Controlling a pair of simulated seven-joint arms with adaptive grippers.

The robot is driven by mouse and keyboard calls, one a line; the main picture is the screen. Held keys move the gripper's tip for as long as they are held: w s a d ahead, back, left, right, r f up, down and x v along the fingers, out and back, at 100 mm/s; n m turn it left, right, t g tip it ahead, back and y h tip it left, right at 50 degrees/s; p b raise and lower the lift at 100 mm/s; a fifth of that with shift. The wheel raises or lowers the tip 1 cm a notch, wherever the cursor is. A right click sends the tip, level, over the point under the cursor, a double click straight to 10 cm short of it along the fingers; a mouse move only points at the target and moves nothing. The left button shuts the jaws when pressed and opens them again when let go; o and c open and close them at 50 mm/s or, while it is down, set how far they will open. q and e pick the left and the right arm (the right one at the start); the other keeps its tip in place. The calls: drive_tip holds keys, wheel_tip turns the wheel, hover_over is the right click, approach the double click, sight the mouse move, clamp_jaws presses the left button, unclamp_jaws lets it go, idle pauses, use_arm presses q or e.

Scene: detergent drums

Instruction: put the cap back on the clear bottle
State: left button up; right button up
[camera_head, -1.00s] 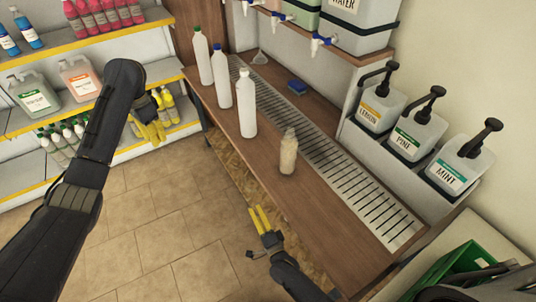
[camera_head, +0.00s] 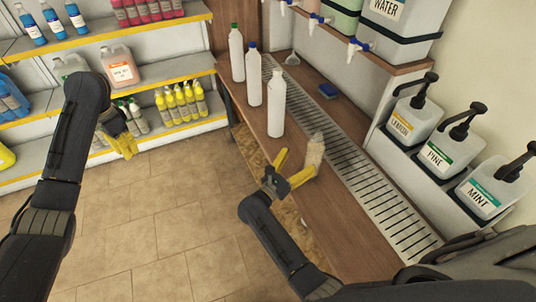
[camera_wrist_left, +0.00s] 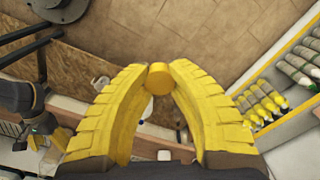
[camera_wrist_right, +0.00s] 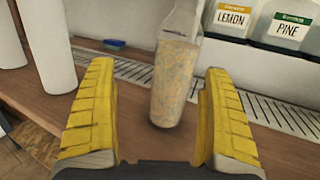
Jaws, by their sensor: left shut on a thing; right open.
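The clear bottle (camera_head: 314,152), filled with something pale and speckled, stands upright on the wooden counter; its top is cut off in the right wrist view (camera_wrist_right: 175,85). My right gripper (camera_head: 292,168) is open at the bottle, with its yellow fingers pointing toward it. In the right wrist view the bottle stands between and beyond the fingers (camera_wrist_right: 158,68), apart from both. My left gripper (camera_head: 123,147) is away to the left, over the floor in front of the shelves. Its fingertips (camera_wrist_left: 159,80) are shut on a small round yellow cap (camera_wrist_left: 160,77).
Three white bottles (camera_head: 276,105) stand in a row on the counter (camera_head: 345,215), behind the clear bottle. A metal drain grate (camera_head: 375,190) runs along the counter, with a blue sponge (camera_head: 327,91) near it. Pump jugs (camera_head: 433,155) line the right side. Stocked shelves (camera_head: 165,70) stand at the left.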

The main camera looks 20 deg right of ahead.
sight(307, 165)
drive_tip(key=shift+s+d+f+m+g+y, duration=0.15)
drive_tip(key=shift+s+f+g, duration=0.15)
drive_tip(key=shift+f, duration=0.25)
drive_tip(key=shift+s+a+f+m+g+y, duration=0.1)
drive_tip(key=shift+s+f+m+g+y, duration=0.15)
drive_tip(key=shift+s+f, duration=0.25)
drive_tip(key=shift+s+d+f+m+g+y, duration=0.1)
drive_tip(key=shift+s+f+g, duration=0.15)
drive_tip(key=shift+f, duration=0.35)
drive_tip(key=shift+d, duration=0.15)
drive_tip(key=shift+x, duration=1.15)
drive_tip(key=shift+w, duration=0.1)
drive_tip(key=shift+x, duration=2.45)
drive_tip(key=shift+r, duration=0.1)
drive_tip(key=c, duration=1.7)
